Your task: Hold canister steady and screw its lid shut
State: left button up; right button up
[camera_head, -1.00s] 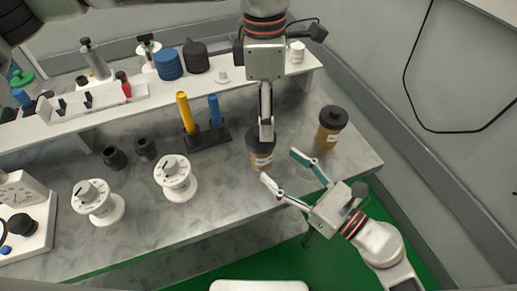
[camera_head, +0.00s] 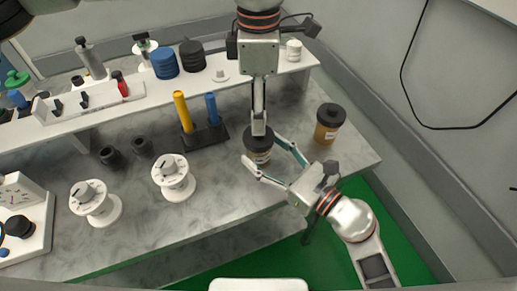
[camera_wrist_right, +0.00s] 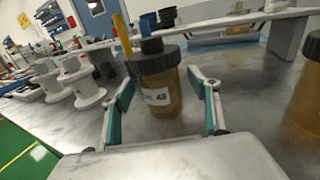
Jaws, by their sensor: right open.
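An amber canister with a white label (camera_head: 260,159) stands upright near the bench's front edge, its dark lid (camera_head: 257,134) on top. It also shows in the right wrist view (camera_wrist_right: 158,100), where the lid (camera_wrist_right: 152,62) sits on it. My right gripper (camera_head: 263,151) is open, its fingers on either side of the canister body. In the right wrist view gaps show between fingers and canister. My left gripper (camera_head: 259,128) points down from above at the lid. It is seen edge-on, so its opening and any contact with the lid are unclear.
A second amber canister with a dark lid (camera_head: 328,129) stands to the right. A rack (camera_head: 206,138) with yellow and blue cylinders, white dial units (camera_head: 173,178) and black cups stand left. A raised shelf (camera_head: 137,100) runs behind.

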jog(key=shift+x, duration=0.95)
grip_shut()
pick_arm(q)
jog(key=n, duration=2.2)
jog(key=shift+n, duration=0.3)
